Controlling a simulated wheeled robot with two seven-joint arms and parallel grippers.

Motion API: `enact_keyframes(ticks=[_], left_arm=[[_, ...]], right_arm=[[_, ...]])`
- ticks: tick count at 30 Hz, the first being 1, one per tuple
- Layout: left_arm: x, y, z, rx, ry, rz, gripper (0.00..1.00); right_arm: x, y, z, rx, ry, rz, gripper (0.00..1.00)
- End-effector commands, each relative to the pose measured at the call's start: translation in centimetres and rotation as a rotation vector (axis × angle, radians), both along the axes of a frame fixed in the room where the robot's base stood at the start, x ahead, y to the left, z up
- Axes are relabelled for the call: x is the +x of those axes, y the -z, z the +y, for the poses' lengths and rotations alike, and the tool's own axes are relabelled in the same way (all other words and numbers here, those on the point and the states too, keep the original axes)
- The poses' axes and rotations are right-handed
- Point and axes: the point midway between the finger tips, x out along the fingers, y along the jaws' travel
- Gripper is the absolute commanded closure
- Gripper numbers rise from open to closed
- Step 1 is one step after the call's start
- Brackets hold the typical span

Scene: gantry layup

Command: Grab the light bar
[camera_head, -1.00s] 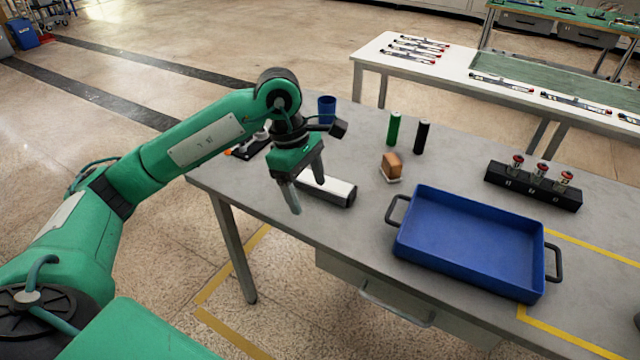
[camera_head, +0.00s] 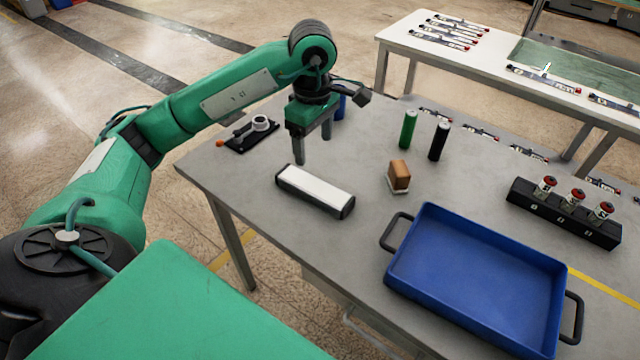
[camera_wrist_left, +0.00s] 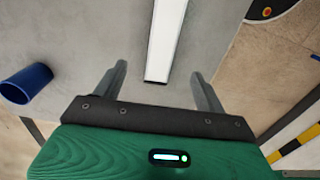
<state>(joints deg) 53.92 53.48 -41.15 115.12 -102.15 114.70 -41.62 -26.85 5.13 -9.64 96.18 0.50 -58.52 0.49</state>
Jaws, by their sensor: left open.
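The light bar (camera_head: 314,191) is a white bar with black ends, lying on the grey table near its left front edge. My left gripper (camera_head: 313,149) is open and empty above the table, pointing down, a little behind the light bar in the head view. In the left wrist view the white face of the light bar (camera_wrist_left: 166,38) runs away from between the two spread fingers (camera_wrist_left: 160,80); its near end lies just ahead of the gap. The fingers do not touch it. My right gripper is not in view.
A blue tray (camera_head: 392,281) fills the front right. A brown block (camera_head: 399,176), a green cylinder (camera_head: 408,129) and a black cylinder (camera_head: 439,141) stand right of the light bar. A blue cup (camera_head: 340,106) is behind my gripper; a black-based device (camera_head: 252,135) lies left.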

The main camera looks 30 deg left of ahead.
Motion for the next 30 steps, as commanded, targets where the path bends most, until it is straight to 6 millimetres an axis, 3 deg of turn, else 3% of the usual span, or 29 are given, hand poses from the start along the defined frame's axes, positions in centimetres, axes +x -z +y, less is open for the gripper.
enact_keyframes(ticks=[9, 21, 30], left_arm=[[-0.1, 5.8, 0.1, 0.0, -0.001, 0.004, 0.27], [-0.3, 9.1, 0.6, 0.001, -0.002, 0.004, 0.27], [-0.4, 12.2, 0.8, 0.0, -0.001, 0.001, 0.27]], right_arm=[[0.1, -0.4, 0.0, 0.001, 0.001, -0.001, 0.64], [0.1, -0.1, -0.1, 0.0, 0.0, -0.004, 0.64], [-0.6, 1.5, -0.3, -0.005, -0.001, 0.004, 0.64]])
